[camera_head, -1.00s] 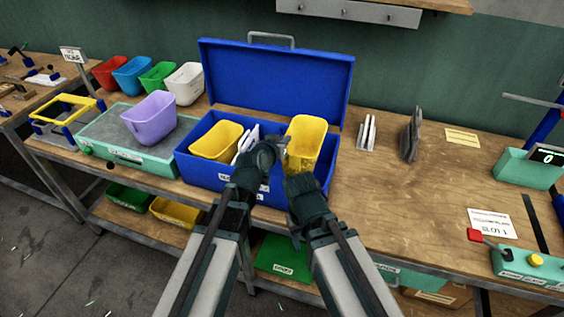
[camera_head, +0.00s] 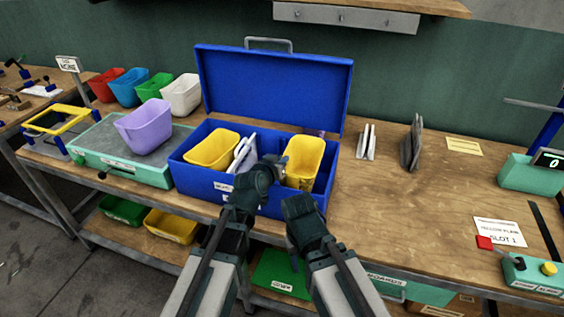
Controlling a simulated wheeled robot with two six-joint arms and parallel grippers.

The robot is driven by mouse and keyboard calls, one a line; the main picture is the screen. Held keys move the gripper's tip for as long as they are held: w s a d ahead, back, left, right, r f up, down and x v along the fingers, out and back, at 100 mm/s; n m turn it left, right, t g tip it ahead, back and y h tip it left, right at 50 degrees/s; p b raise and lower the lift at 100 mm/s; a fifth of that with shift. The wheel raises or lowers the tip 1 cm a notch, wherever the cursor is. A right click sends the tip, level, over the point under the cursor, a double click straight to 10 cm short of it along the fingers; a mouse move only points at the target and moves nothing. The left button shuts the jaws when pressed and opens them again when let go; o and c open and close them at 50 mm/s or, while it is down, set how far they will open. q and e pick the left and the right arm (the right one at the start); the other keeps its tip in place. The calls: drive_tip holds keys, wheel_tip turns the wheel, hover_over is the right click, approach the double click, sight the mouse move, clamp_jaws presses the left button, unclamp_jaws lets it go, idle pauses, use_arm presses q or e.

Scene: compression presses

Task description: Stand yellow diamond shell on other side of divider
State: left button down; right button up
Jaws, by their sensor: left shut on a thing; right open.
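An open blue case (camera_head: 185,160) stands on the bench with its lid raised. A white upright divider (camera_head: 243,150) stands inside it. One yellow shell (camera_head: 213,150) sits left of the divider. A second yellow shell (camera_head: 305,157) is upright on the right side of the divider, its lower part hidden by the front wall. My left gripper (camera_head: 279,163) is shut on the left edge of this right-hand shell. My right gripper (camera_head: 294,205) is open and empty in front of the case, below the shell; its fingertips are hard to make out. Any diamond mark is too small to see.
A purple bin (camera_head: 145,125) stands on a green-edged mat (camera_head: 98,143) left of the case. Red, blue, green and white bins line the back. Grey upright plates (camera_head: 411,145) and white ones (camera_head: 366,142) stand to the right. The bench beyond is mostly clear.

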use_arm(q)
drive_tip(key=shift+f+b, duration=0.6)
drive_tip(key=shift+f, duration=0.05)
use_arm(e)
drive_tip(key=shift+f, duration=0.65)
use_arm(q)
drive_tip(key=c, duration=1)
unclamp_jaws()
use_arm(e)
drive_tip(key=shift+r, duration=0.1)
use_arm(q)
drive_tip(key=shift+r, duration=0.1)
